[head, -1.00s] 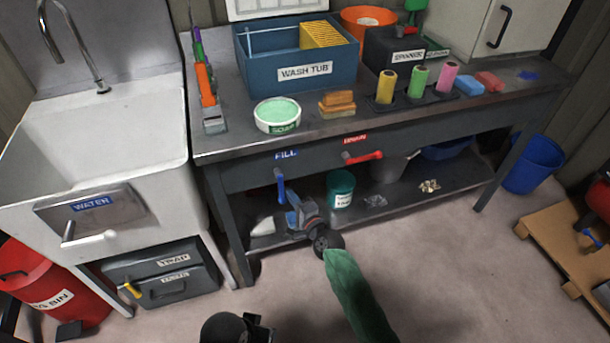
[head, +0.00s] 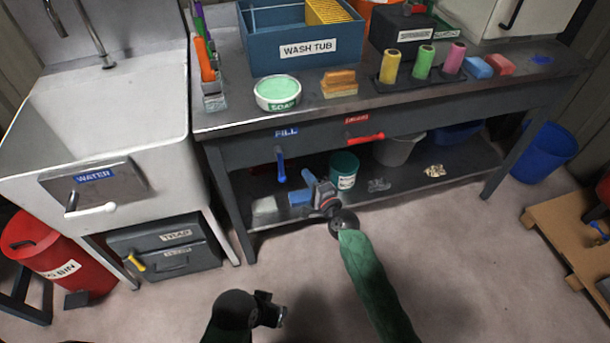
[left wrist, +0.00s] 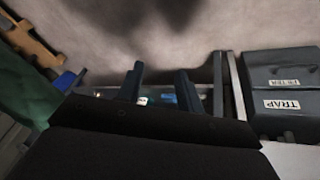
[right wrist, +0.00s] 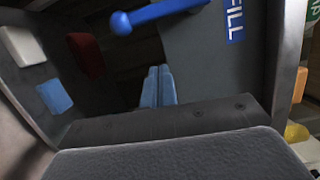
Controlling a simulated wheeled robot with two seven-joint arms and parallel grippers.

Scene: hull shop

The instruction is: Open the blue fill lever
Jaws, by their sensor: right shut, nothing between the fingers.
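The blue fill lever (head: 281,165) hangs straight down from the bench front under the FILL label (head: 286,132). In the right wrist view the blue lever (right wrist: 155,13) crosses the top, its rounded end toward the left. My right gripper (head: 306,183) is just right of the lever's lower end and slightly below it in the head view. Its two blue fingers (right wrist: 158,72) are together with nothing between them, and a gap shows between them and the lever. My left gripper (head: 272,310) is low over the floor; its fingers (left wrist: 160,75) stand apart and empty.
A red lever (head: 366,139) sticks out sideways right of the blue one. The lower shelf holds a green tin (head: 344,170) and a grey bucket (head: 398,150). The sink's water lever (head: 90,207) is at left. The floor before the bench is clear.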

